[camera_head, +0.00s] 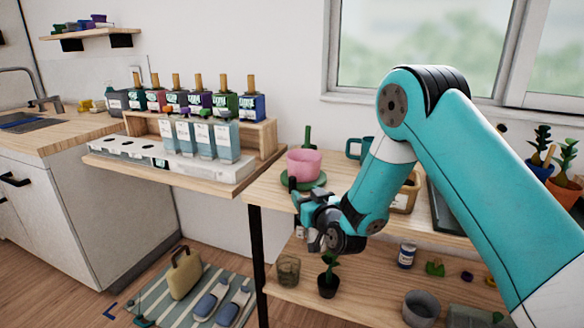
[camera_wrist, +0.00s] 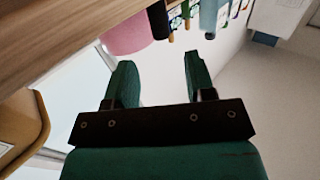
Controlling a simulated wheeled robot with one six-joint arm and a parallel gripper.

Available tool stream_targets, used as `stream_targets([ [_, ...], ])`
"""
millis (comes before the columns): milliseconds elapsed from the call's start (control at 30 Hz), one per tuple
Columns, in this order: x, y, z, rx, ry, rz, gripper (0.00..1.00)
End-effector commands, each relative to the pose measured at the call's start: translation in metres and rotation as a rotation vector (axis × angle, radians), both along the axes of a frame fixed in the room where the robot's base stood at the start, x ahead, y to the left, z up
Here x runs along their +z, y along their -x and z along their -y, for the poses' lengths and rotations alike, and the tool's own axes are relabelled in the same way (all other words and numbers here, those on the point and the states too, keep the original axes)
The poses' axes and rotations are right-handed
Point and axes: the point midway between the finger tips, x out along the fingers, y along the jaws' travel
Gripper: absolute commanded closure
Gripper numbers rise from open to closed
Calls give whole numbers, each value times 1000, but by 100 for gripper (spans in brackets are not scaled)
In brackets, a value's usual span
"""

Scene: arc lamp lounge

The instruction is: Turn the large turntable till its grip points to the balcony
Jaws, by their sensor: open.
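A green round disc (camera_head: 318,181), apparently the large turntable, lies near the left end of the wooden table under a pink pot (camera_head: 304,163). A small dark upright piece (camera_head: 292,184) shows at the disc's front left; I cannot tell surely whether it is the grip. My gripper (camera_head: 302,203) is at the table's front edge, just in front of the disc. In the wrist view my gripper (camera_wrist: 158,72) is open, with nothing between its green fingers. The pink pot (camera_wrist: 126,32) and a dark post (camera_wrist: 158,18) show beyond the fingers, apart from them.
A wooden rack with several bottles (camera_head: 199,100) stands to the left. A teal mug (camera_head: 356,148) is behind my arm. The lower shelf holds a small potted plant (camera_head: 327,284) and a can (camera_head: 406,256). A window (camera_head: 415,45) is behind; I cannot identify the balcony.

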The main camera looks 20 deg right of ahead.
Motion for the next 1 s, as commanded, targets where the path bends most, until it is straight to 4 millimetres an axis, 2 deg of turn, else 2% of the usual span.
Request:
stream_targets([
  [33,8,-6,-2,1,1,-1,50],
  [100,8,-18,-4,3,1,0,50],
  [400,0,-68,-12,1,0,2,50],
  [500,0,-80,-13,0,1,1,50],
  [700,0,-89,-15,0,0,1,50],
  [933,0,-89,-14,0,0,0,50],
  [967,0,-89,-14,0,0,0,55],
  [1000,0,-89,-14,0,0,0,64],
])
